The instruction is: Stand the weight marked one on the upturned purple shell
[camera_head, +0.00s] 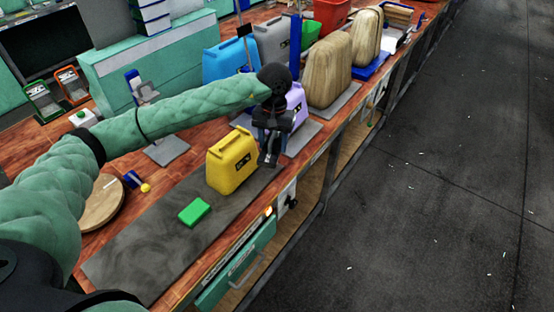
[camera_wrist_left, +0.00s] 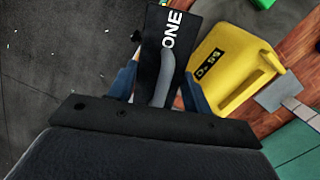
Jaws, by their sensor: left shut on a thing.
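My left gripper (camera_head: 271,122) is shut on a black weight (camera_head: 268,156) and holds it up in the air near the yellow shell. In the left wrist view the weight (camera_wrist_left: 172,35) has white letters reading ONE, and its grey handle is between the blue fingers of the gripper (camera_wrist_left: 160,85). The purple shell (camera_head: 298,98) stands on the bench just behind the gripper and is partly hidden by it. The gripper and weight appear in front of it; the exact gap cannot be told. My right gripper is not in view.
A yellow shell (camera_head: 231,160) stands close to the weight, with a green block (camera_head: 194,212) on the dark mat (camera_head: 150,240) in front. Beige shells (camera_head: 327,70) stand beyond the purple one. Blue (camera_head: 226,62) and grey (camera_head: 273,42) shells stand behind. The floor (camera_head: 450,150) is clear.

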